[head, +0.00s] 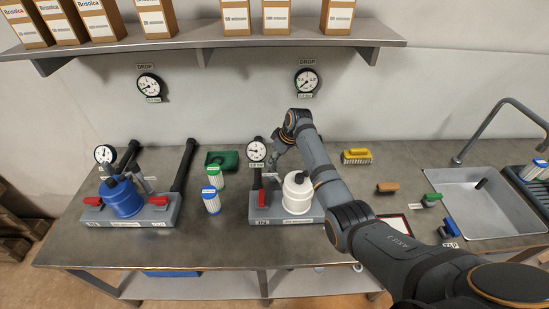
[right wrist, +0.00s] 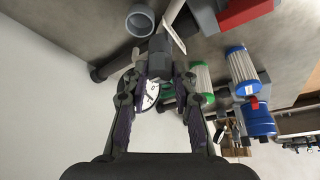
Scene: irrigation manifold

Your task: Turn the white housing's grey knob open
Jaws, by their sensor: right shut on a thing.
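The white housing (head: 297,196) stands upright on a grey base at the middle of the bench, left of my right forearm in the head view. My right gripper (head: 277,159) is behind and left of the housing, close to the small round gauge (head: 256,150). In the right wrist view my right gripper (right wrist: 161,72) is shut on a dark grey block, the grey knob (right wrist: 160,50). How far the knob is turned cannot be told. The gripper and arm partly hide the area behind the housing. My left gripper is not in view.
A red lever (head: 262,198) sits left of the white housing. A yellow brush (head: 356,156) and a sink (head: 482,205) are on the right. A shelf (head: 210,44) overhangs the bench.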

